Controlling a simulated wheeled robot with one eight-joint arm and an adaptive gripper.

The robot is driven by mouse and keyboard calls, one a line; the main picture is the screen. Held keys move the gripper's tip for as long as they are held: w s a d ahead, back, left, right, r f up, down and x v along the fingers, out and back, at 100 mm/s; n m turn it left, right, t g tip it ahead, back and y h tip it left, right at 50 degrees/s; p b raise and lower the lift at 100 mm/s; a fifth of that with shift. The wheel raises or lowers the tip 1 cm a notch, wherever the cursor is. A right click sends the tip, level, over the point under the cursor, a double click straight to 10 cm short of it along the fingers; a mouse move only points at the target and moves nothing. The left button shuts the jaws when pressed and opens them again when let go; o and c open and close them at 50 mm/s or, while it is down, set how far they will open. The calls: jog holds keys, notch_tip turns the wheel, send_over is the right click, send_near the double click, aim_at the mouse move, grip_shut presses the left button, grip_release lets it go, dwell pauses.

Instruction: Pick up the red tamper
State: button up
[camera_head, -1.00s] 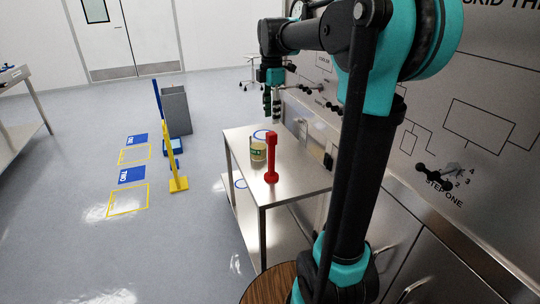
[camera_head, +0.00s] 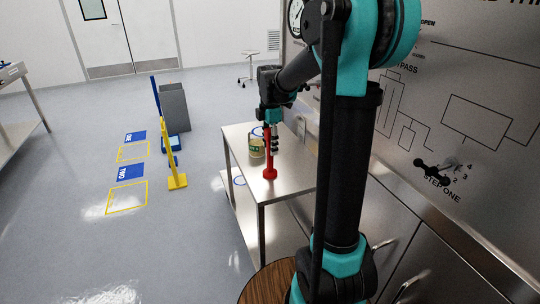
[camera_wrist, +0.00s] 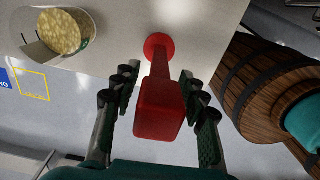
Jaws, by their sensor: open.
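The red tamper (camera_head: 270,160) stands upright near the front edge of the steel table (camera_head: 297,172). In the wrist view the tamper (camera_wrist: 158,115) lies between the two fingers of my gripper (camera_wrist: 158,125), with its square end toward the camera and its round end on the table. My gripper is open, with a gap visible on each side of the tamper. In the head view my gripper (camera_head: 270,140) is at the tamper's upper part and partly hides it.
A can with yellowish contents (camera_head: 256,146) stands just behind and left of the tamper; it also shows in the wrist view (camera_wrist: 62,35). A wooden barrel (camera_wrist: 265,85) is at the right in the wrist view. The steel wall panel (camera_head: 450,120) stands right of the table.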

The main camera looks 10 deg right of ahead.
jog(key=shift+f, duration=1.5)
jog(key=shift+c, duration=0.2)
grip_shut()
